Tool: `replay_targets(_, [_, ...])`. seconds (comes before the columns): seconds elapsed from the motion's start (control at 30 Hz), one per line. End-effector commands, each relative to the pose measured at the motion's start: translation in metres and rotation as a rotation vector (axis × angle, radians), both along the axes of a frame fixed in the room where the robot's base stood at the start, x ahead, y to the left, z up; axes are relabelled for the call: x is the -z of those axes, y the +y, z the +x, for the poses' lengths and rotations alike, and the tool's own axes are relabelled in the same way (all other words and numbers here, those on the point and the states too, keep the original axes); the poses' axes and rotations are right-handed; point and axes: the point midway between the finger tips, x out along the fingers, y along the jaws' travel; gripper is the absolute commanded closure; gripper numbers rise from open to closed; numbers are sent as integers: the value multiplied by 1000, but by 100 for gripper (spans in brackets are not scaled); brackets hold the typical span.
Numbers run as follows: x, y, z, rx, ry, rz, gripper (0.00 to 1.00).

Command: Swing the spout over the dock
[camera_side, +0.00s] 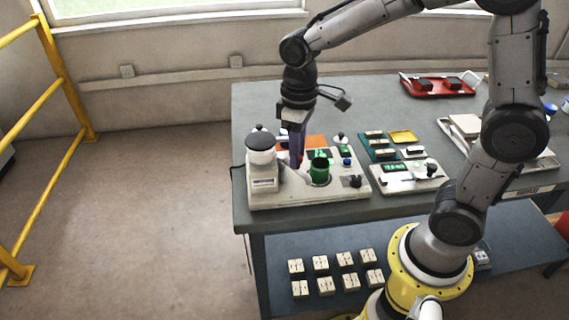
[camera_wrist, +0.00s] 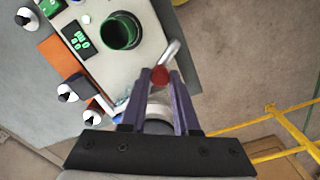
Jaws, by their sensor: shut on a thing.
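A white bench machine (camera_side: 335,192) stands at the table's left end, with a white, black-topped container (camera_side: 262,158) on its left. A green cup (camera_side: 319,169) stands in a round recess on it; it also shows in the wrist view (camera_wrist: 118,33). I cannot tell for sure which part is the dock. A pale bent tube, seemingly the spout (camera_wrist: 174,50), shows in the wrist view, its end right of the cup and apart from it. My gripper (camera_wrist: 160,76) is shut on a red knob (camera_wrist: 160,73) by this tube.
An orange mat (camera_side: 316,141) lies behind the machine. A smaller white device (camera_side: 408,178), a teal tray with blocks (camera_side: 378,148) and a red tray (camera_side: 440,88) are to the right. Several blocks (camera_side: 321,264) lie on the lower shelf. A yellow rail (camera_side: 62,85) stands left, off the table.

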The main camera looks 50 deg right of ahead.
Motion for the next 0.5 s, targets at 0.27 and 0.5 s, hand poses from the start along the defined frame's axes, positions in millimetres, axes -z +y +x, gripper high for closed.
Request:
replay_targets(0.27, [-1, -7, 0, 2, -3, 0, 100])
replay_targets(0.5, [-1, -12, -1, 1, -3, 0, 100])
